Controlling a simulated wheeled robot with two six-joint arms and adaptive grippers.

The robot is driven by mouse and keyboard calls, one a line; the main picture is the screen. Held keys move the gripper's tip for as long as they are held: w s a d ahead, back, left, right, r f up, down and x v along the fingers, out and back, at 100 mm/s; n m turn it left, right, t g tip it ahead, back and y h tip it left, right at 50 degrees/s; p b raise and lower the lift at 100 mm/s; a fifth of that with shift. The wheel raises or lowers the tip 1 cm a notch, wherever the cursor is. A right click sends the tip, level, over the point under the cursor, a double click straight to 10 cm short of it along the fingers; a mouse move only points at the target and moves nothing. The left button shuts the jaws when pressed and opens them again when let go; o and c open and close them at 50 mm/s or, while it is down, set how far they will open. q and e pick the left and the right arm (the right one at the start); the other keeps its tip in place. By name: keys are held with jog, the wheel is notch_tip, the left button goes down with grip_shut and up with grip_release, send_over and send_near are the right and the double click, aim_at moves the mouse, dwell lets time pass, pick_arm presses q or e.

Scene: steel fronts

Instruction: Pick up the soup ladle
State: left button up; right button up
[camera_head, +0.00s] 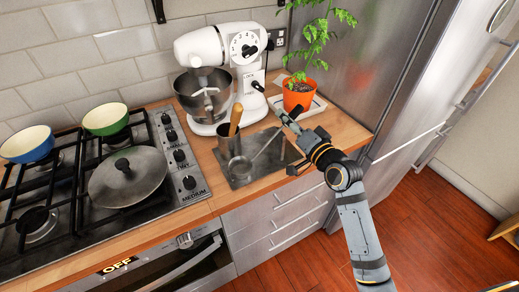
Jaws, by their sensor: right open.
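The soup ladle (262,146) is a silver, long-handled utensil on the dark metal tray in the worktop. My right gripper (290,143) reaches in from the right at the handle end of the ladle. Its jaws are open and hold nothing. I cannot tell whether a finger touches the handle. My left gripper is not in view.
A white stand mixer (205,50) is behind, and an orange plant pot (298,96) stands close behind my right gripper. The hob with a lidded pan (128,180) is on the left; a steel fridge (365,60) is on the right.

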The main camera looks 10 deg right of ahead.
jog(key=shift+s+d, duration=0.1)
jog(key=shift+c, duration=1.2)
grip_shut()
